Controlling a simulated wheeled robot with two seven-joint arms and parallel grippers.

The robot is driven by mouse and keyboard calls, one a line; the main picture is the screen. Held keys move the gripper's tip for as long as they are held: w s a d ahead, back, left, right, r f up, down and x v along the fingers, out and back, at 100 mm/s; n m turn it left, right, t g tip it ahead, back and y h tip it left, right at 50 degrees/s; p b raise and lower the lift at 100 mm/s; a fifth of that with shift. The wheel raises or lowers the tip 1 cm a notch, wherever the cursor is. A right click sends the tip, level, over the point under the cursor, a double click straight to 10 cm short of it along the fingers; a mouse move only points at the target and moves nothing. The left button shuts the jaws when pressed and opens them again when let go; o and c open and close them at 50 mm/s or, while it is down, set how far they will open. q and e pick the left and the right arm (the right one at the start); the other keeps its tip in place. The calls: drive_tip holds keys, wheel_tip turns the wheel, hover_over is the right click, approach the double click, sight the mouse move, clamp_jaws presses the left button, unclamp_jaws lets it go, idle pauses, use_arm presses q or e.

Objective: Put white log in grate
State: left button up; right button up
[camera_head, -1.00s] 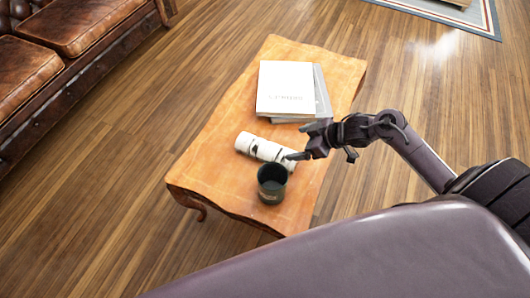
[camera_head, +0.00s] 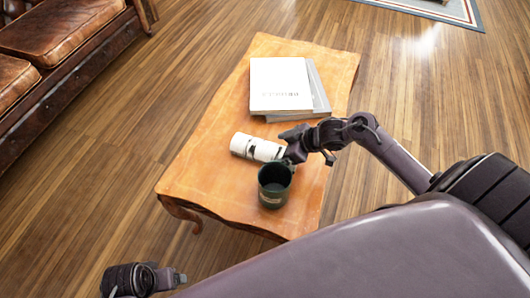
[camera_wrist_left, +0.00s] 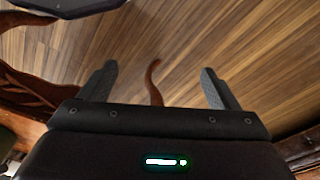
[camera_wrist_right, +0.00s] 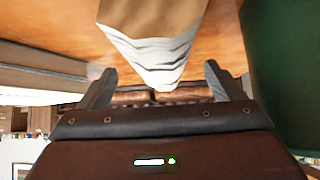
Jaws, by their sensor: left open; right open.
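The white log (camera_head: 255,147) with dark bark marks lies on the wooden coffee table, between the books and the dark mug. Its right end is close to my right gripper (camera_head: 291,146), and part of that end is hidden. In the right wrist view, the log's cut end and white bark (camera_wrist_right: 155,45) lie ahead and between the open fingers of my right gripper (camera_wrist_right: 158,85); I cannot tell whether they touch it. My left gripper (camera_wrist_left: 158,85) is open and empty over the wood floor; its arm shows at the lower left in the head view. No grate is in view.
The dark green mug (camera_head: 273,186) stands just in front of the log, close to my right gripper. White books (camera_head: 281,84) are stacked behind it on the coffee table (camera_head: 200,168). A leather sofa (camera_head: 62,38) is at the upper left. Open floor surrounds the table.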

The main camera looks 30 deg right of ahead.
sight(274, 150)
drive_tip(key=b+x, duration=0.1)
drive_tip(key=x, duration=0.2)
drive_tip(key=shift+w+a+f, duration=0.15)
drive_tip(key=shift+a+f, duration=0.05)
drive_tip(key=shift+a, duration=0.05)
drive_tip(key=shift+w+a+f, duration=0.25)
drive_tip(key=shift+w+f, duration=0.05)
use_arm(q)
drive_tip(key=shift+d+r, duration=0.25)
drive_tip(key=shift+r, duration=0.4)
drive_tip(key=shift+d+r, duration=0.2)
drive_tip(key=shift+r, duration=0.4)
use_arm(e)
drive_tip(key=shift+r, duration=0.1)
drive_tip(key=c, duration=1.5)
